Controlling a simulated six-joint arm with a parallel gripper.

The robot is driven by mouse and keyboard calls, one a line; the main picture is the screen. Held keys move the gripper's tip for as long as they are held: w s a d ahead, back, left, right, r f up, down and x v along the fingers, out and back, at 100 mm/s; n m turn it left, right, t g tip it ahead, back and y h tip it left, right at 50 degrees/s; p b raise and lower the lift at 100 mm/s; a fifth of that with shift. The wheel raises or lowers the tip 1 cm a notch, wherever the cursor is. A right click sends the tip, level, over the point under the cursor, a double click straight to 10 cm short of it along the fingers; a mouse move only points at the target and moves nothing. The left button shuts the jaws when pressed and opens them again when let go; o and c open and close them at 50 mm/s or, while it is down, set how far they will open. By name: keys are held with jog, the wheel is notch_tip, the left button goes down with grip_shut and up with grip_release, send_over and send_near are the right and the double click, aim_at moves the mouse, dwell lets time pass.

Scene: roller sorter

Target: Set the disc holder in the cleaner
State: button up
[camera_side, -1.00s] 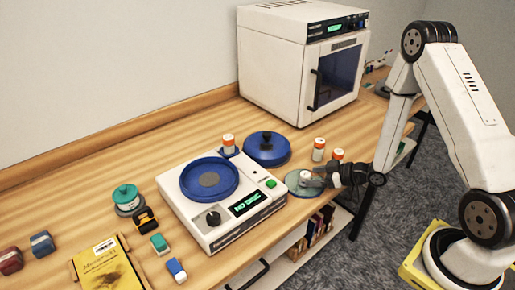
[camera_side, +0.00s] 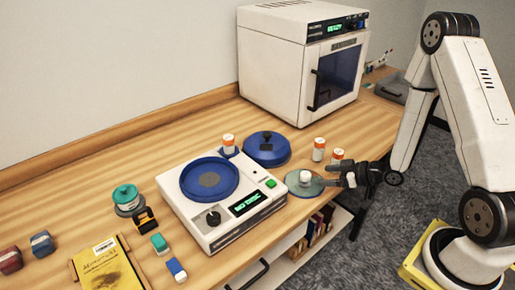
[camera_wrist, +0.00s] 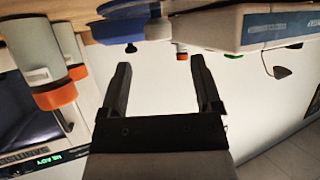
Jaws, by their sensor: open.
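The cleaner (camera_side: 222,232) is a white machine on the bench with a round blue bowl (camera_side: 209,163) on top and a green display reading NO DISC. A flat greenish, see-through disc with a pale knob (camera_side: 305,178), which looks like the disc holder, lies right of it near the bench's front edge. My gripper (camera_side: 338,174) is open and empty just right of this disc. Its spread black fingers (camera_wrist: 160,67) show in the wrist view with nothing between them.
A blue lid with a black knob (camera_side: 266,147) lies behind the disc. Orange-capped vials (camera_side: 319,150) stand close to my gripper and loom at left in the wrist view (camera_wrist: 45,68). A white oven-like cabinet (camera_side: 290,85) stands at the back. A teal spool, blocks and a yellow book lie left.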

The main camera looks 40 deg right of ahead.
jog(key=shift+w+r, duration=0.1)
jog(key=shift+w+r+g+h, duration=0.4)
jog(key=shift+w+g+h, duration=0.15)
jog(key=shift+h, duration=0.25)
jog(key=shift+w+r+g+h, duration=0.15)
jog(key=shift+r+g+h, duration=0.5)
jog(key=shift+g+h, duration=0.1)
jog(key=s+a+r+m+g+h, duration=0.1)
jog(key=s+a+r+m+g, duration=0.3)
jog(key=s+a+r+g, duration=0.2)
jog(key=s+a+r, duration=0.2)
jog(key=s+a, duration=0.1)
jog(key=a, duration=0.1)
jog(key=shift+s+r+g+h, duration=0.2)
jog(key=shift+r+g+h, duration=0.1)
jog(key=shift+h, duration=0.05)
jog(key=shift+o, duration=0.4)
jog(key=shift+m, duration=0.3)
